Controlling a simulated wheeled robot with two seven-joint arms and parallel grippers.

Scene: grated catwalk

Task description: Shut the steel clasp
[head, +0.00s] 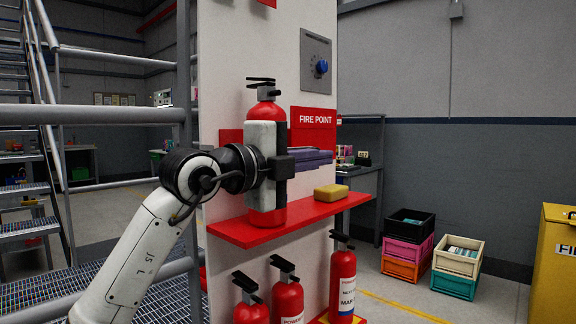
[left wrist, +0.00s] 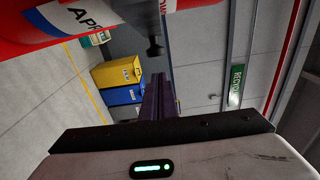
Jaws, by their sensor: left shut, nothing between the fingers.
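A red fire extinguisher (head: 267,110) with a black handle stands upright on a red shelf (head: 240,233) against a pale panel. My left gripper (head: 328,157) is in front of it in the head view, its body covering the middle of the cylinder. Its dark fingers are shut, empty, and point right past the extinguisher, above the shelf. In the left wrist view the shut fingers (left wrist: 158,85) point up the picture, with red extinguisher surface (left wrist: 30,22) at the upper left. I cannot make out a steel clasp; it may be hidden behind my gripper. My right gripper is out of view.
A yellow block (head: 331,192) lies on the shelf, right of the extinguisher. More extinguishers (head: 287,298) stand below. A grey plate with a blue knob (head: 320,67) is on the panel above. Stacked crates (head: 407,242) and a yellow cabinet (head: 556,265) stand right. A railing (head: 90,115) runs left.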

